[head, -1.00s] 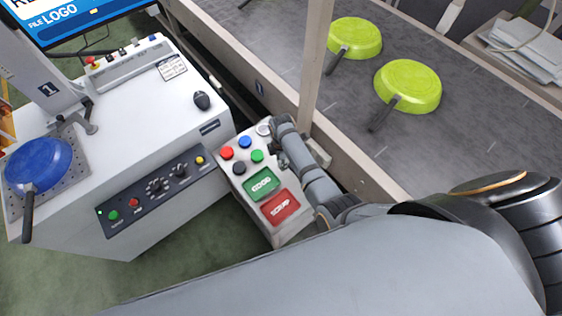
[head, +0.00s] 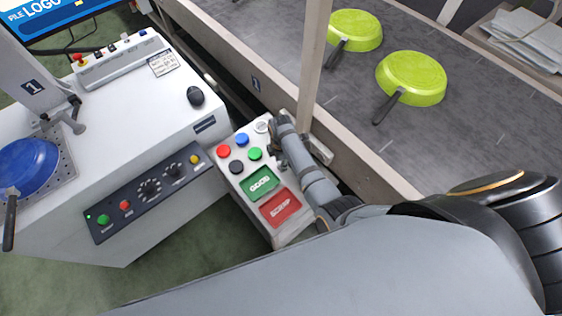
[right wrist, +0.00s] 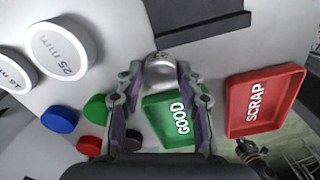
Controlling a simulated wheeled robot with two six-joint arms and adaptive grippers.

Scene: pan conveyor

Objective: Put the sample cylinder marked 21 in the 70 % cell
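I see no cylinder marked 21 and no cell marked 70 %. My right gripper (right wrist: 160,80) is open in the right wrist view, its fingers on either side of a small silvery round piece (right wrist: 161,70). A narrow gap seems to show on each side; contact is unclear. In the head view the right gripper (head: 279,152) is over the right edge of the button box (head: 233,170), partly hidden by its own arm. White discs marked "25 mm" (right wrist: 60,48) and apparently "18 mm" (right wrist: 14,73) show at the wrist view's left. My left gripper is not in view.
The box bears coloured buttons, a green GOOD plate (head: 260,184) and a red SCRAP plate (head: 281,208). A post (head: 313,65) stands close beyond the gripper. Green pans (head: 412,77) lie on the conveyor (head: 450,130). A blue pan (head: 28,166) rests on the white bench (head: 130,105).

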